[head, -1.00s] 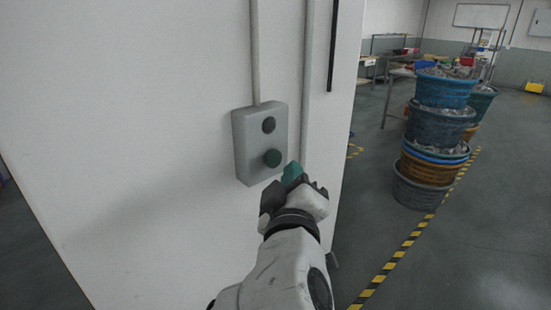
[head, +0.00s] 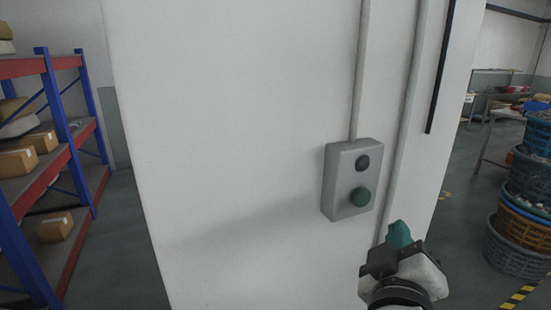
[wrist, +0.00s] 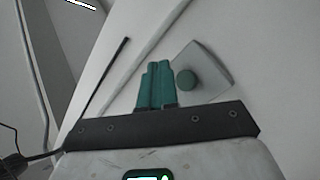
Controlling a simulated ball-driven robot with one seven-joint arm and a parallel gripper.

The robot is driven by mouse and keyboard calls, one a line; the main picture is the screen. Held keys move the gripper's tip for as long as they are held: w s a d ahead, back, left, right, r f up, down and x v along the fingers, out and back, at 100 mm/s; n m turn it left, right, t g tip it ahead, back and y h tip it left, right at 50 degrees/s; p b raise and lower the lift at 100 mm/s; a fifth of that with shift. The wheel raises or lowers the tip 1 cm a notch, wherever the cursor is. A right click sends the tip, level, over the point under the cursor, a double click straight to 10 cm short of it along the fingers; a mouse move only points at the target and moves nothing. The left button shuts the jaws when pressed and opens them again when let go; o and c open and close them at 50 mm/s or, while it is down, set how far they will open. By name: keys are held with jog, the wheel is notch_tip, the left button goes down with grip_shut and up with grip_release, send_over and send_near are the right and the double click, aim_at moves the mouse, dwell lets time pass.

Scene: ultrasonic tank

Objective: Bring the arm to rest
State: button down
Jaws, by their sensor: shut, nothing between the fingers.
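My gripper (head: 399,234) is at the lower right of the head view, its teal fingers shut with nothing between them. It is to the right of and below a grey control box (head: 334,191) on a white wall panel, apart from it in the picture. The box carries a dark button (head: 363,162) above a larger green button (head: 361,197). In the wrist view the shut fingers (wrist: 157,84) point toward the wall, with the green button (wrist: 186,79) just right of them. Most of my arm is out of the head view.
A blue and red shelf rack (head: 62,130) with cardboard boxes stands at the left. Stacked baskets (head: 524,195) are at the right, beside yellow-black floor tape. Conduits (head: 358,70) run up the white panel (head: 230,120). Grey floor shows on both sides of the panel.

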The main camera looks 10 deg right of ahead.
jog(key=s+d+f+m+g+y, duration=0.1)
jog(key=s+d+f+g+y, duration=0.2)
jog(key=f, duration=0.9)
jog(key=s+d+f+m+g+y, duration=0.1)
jog(key=s+d+f+g, duration=0.3)
jog(key=f, duration=0.8)
jog(key=s+a+f+m+g+y, duration=0.2)
jog(key=s+f+g+y, duration=0.2)
jog(key=s+f, duration=1.1)
jog(key=s+g, duration=0.3)
jog(key=shift+s+a+g+y, duration=0.15)
jog(key=shift+a+g+y, duration=0.15)
